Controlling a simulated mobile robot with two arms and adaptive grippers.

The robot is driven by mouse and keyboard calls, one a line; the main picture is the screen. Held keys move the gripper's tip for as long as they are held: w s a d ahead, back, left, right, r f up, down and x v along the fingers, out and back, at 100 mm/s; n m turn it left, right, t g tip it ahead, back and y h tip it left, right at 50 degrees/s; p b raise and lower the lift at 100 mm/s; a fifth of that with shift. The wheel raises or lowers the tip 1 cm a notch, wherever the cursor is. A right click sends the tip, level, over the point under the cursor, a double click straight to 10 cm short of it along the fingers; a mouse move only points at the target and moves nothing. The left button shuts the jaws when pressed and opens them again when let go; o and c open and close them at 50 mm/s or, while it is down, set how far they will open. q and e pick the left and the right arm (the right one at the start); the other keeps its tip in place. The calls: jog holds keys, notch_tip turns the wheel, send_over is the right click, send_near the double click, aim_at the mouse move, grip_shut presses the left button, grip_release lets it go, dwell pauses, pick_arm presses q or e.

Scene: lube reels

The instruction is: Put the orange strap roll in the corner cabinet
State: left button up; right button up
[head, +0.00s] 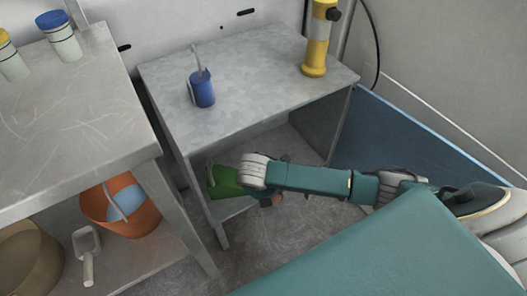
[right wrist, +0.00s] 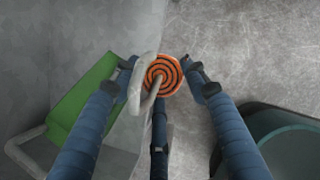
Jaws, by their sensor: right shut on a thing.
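The orange strap roll (right wrist: 171,68) shows in the right wrist view as an orange and dark spiral between my right gripper's fingers (right wrist: 165,80). A pale curved bar (right wrist: 139,92) crosses in front of part of it. My right gripper is shut on the roll. In the head view the right arm reaches in from the right, and the gripper (head: 272,201) is low at the open front of the grey corner cabinet (head: 252,75). The roll is mostly hidden there. My left gripper is not in view.
A green container (head: 225,181) is at the cabinet's lower left, beside the gripper; it also shows in the right wrist view (right wrist: 88,95). A metal bench (head: 75,120) is at left.

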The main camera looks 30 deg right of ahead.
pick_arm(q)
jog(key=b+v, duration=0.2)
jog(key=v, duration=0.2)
pick_arm(e)
jog(key=w+d+f+b, duration=0.1)
jog(key=w+d, duration=0.2)
jog(key=d, duration=0.1)
jog(key=w+d+f+b, duration=0.1)
jog(key=w+d, duration=0.3)
jog(key=w+d+f+b, duration=0.1)
jog(key=w+d, duration=0.2)
jog(key=d, duration=0.2)
jog(key=shift+w+d+b, duration=0.1)
jog(key=shift+w+b, duration=0.1)
jog(key=shift+b, duration=0.1)
jog(key=shift+f, duration=0.1)
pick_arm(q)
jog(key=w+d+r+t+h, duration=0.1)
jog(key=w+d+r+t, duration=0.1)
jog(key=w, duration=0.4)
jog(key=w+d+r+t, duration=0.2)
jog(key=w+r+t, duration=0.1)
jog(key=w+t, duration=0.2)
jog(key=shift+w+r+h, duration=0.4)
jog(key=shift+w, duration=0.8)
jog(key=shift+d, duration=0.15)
pick_arm(e)
jog(key=o, duration=1.3)
jog(key=shift+o, duration=0.2)
